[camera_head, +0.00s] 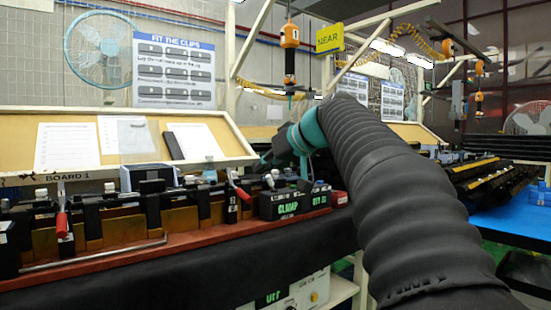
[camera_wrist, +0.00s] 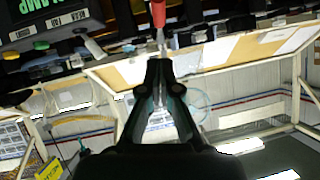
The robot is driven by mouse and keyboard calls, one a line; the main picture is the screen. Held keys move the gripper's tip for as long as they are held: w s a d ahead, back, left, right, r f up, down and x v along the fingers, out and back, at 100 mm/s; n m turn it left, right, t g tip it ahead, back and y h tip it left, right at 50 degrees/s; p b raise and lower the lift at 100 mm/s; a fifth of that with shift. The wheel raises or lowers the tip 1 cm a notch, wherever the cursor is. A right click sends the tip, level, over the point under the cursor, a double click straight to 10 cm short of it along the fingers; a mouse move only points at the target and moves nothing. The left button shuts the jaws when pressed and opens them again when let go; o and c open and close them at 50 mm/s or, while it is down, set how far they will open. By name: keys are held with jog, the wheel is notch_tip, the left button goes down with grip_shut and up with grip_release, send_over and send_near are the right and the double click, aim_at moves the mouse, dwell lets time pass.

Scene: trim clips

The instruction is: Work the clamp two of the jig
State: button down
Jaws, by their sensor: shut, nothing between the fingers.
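The jig (camera_head: 120,255) is a long dark fixture on a red-brown base along the bench front. It carries two red-handled clamps. One clamp handle (camera_head: 62,225) stands upright at the left. The other handle (camera_head: 240,190) is tilted, just left of a black box with green lettering (camera_head: 293,204). In the upside-down wrist view, a red handle (camera_wrist: 158,12) is just beyond my fingertips, with the lettered box (camera_wrist: 45,20) beside it. My gripper (camera_wrist: 160,66) is shut and empty, its tips close to the handle's metal shank; contact is unclear. The head view mostly hides the gripper behind my arm.
A slanted board with papers (camera_head: 20,122) rises behind the jig. Small knobs and black blocks line the jig top. An orange tool (camera_head: 290,60) hangs above. A blue-topped table (camera_head: 515,222) stands at the right.

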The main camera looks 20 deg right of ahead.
jog(key=shift+w+a+f+b, duration=0.1)
jog(key=shift+w+a+f, duration=0.3)
jog(key=shift+f, duration=0.4)
jog(key=shift+w+a+f+b, duration=0.1)
jog(key=shift+w+a+f, duration=0.25)
jog(key=shift+f, duration=0.5)
jog(key=shift+w+a+f+b, duration=0.1)
jog(key=shift+w+a+f, duration=0.15)
jog(key=shift+w+f, duration=0.45)
jog(key=shift+s+f, duration=0.15)
jog(key=shift+f, duration=0.05)
jog(key=shift+a+f+b, duration=0.1)
jog(key=shift+f+b, duration=0.8)
jog(key=shift+f, duration=0.15)
jog(key=shift+r+p, duration=0.35)
jog(key=shift+r, duration=0.2)
jog(key=w+r+p+v, duration=0.1)
jog(key=v, duration=1.2)
jog(key=shift+r, duration=0.35)
